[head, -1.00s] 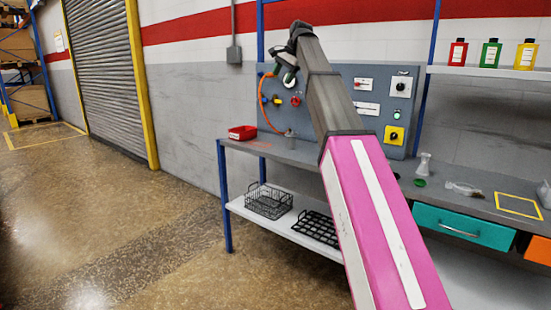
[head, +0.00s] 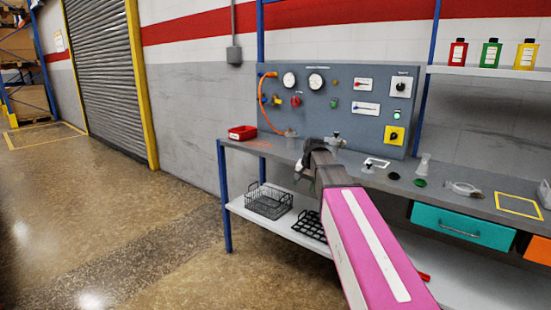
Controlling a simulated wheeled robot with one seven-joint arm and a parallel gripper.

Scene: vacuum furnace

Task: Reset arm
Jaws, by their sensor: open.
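My arm reaches up from the lower right in the head view, with a pink link and a dark grey forearm. My gripper (head: 299,175) is at its far end, just in front of the bench's front edge and low, near bench-top height. It is small and partly hidden by the wrist, and nothing shows in it. The grey control panel (head: 345,108) stands at the back of the bench, with two gauges, knobs, switches and an orange hose.
The bench (head: 262,150) carries a red bin (head: 242,133), a flask (head: 422,165) and small parts. A wire basket (head: 268,201) and a black rack (head: 311,224) sit on the lower shelf. A teal drawer (head: 462,226) is at right. The floor at left is clear.

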